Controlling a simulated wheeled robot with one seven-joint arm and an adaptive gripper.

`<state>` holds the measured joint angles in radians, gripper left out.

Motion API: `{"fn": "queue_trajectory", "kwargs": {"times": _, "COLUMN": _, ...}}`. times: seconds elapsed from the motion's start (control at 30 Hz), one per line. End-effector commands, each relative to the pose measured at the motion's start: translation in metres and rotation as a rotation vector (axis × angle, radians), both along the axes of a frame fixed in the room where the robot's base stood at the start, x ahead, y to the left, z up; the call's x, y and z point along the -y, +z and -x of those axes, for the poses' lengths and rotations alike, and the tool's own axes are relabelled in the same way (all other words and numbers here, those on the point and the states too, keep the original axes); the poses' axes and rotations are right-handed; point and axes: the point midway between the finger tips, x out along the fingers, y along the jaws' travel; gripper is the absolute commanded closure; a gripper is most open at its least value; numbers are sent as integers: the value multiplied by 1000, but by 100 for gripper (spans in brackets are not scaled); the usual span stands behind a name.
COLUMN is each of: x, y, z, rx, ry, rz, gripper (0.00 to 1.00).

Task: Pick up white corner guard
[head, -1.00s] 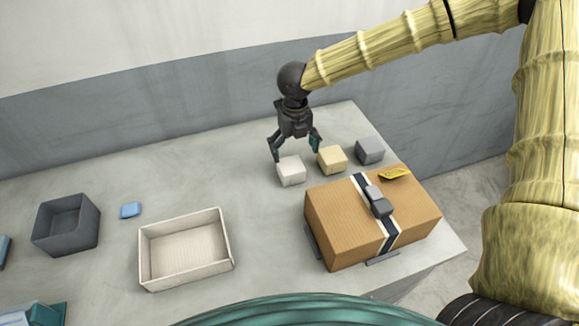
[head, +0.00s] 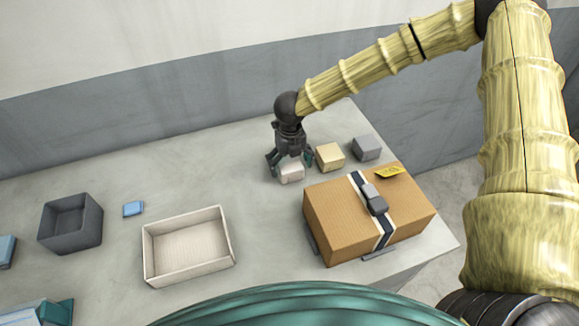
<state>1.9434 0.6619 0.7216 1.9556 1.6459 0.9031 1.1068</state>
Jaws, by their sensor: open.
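The white corner guard (head: 291,173) is a small pale block on the grey table, at the left end of a row of three blocks. My gripper (head: 290,165) points down over it, open, with one dark finger at its left side and one at its right side. The fingers straddle the block, and its upper part is partly hidden by the gripper. I cannot tell whether the fingers touch it.
A tan block (head: 330,157) sits close to the right of my gripper, with a grey block (head: 366,148) beyond it. A strapped cardboard box (head: 335,219) stands just in front. A white tray (head: 188,275), a dark grey bin (head: 70,244) and a blue block (head: 133,209) lie to the left.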

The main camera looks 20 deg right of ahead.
Motion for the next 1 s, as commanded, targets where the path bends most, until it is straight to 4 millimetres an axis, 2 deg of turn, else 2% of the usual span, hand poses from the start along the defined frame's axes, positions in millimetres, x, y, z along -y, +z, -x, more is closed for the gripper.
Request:
{"fn": "queue_trajectory", "kwargs": {"times": 0.2, "x": 0, "y": -1, "z": 0, "rx": 0, "ry": 1, "rz": 0, "gripper": 8}}
{"fn": "queue_trajectory", "kwargs": {"times": 0.4, "x": 0, "y": -1, "z": 0, "rx": 0, "ry": 1, "rz": 1, "gripper": 44}}
{"fn": "queue_trajectory", "kwargs": {"times": 0.47, "x": 0, "y": -1, "z": 0, "rx": 0, "ry": 1, "rz": 1, "gripper": 55}}
{"fn": "queue_trajectory", "kwargs": {"times": 0.5, "x": 0, "y": -1, "z": 0, "rx": 0, "ry": 1, "rz": 1, "gripper": 57}}
{"fn": "queue_trajectory", "kwargs": {"times": 0.83, "x": 0, "y": 1, "z": 0, "rx": 1, "ry": 1, "rz": 0, "gripper": 57}}
{"fn": "queue_trajectory", "kwargs": {"times": 1.0, "x": 0, "y": 9, "z": 0, "rx": 2, "ry": 2, "rz": 1, "gripper": 57}}
